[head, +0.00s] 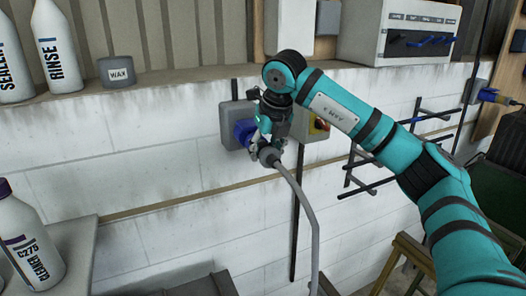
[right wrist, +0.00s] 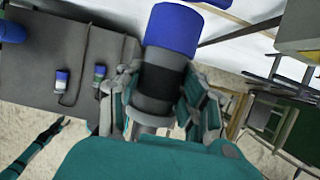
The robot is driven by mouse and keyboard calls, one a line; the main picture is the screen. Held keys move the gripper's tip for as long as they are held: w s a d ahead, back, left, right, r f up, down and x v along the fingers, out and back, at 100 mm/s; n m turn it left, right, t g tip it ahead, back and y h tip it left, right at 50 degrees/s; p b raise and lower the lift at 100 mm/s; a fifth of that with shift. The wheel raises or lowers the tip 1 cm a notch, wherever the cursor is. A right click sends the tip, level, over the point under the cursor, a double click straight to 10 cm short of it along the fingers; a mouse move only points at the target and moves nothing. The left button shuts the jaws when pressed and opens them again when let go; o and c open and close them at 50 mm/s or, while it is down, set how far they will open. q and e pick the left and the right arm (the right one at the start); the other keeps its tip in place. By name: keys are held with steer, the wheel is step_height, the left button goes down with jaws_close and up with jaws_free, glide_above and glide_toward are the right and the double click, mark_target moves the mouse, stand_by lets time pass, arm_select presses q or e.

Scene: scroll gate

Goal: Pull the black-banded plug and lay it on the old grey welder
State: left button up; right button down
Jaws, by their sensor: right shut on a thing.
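The black-banded plug shows large in the right wrist view, with a blue end, a black band (right wrist: 163,78) and a grey body. In the head view its grey back end (head: 268,156) shows, with a grey cable hanging from it. My right gripper (head: 264,142) is shut around the plug, one finger on each side. The blue part (head: 242,132) is beside a grey wall box (head: 232,120); I cannot tell whether it is seated there. I cannot identify the old grey welder for certain.
A ledge carries bottles (head: 57,50) and a wax tin (head: 117,72). A pale cabinet (head: 400,30) stands at upper right. Dark rods (head: 375,165) stick out from the wall right of the plug. Another plug (head: 490,95) is at far right. A bottle (head: 28,240) stands at lower left.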

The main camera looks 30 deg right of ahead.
steer(key=shift+s+b, duration=0.65)
steer(key=shift+s, duration=0.35)
steer(key=s+a+f+m+g+b, duration=0.3)
steer(key=s+f+m, duration=0.4)
steer(key=f+m, duration=0.4)
steer(key=s+a+f+m+g+b, duration=0.3)
steer(key=s+f+m, duration=0.4)
steer(key=f+m, duration=0.4)
steer(key=s+a+f+m+g+b, duration=0.3)
steer(key=s+a+f+m+b, duration=0.2)
steer(key=f+m, duration=0.6)
steer(key=shift+s+a+f+m, duration=0.35)
steer(key=shift+s+a+m, duration=0.15)
steer(key=shift+s+m, duration=0.65)
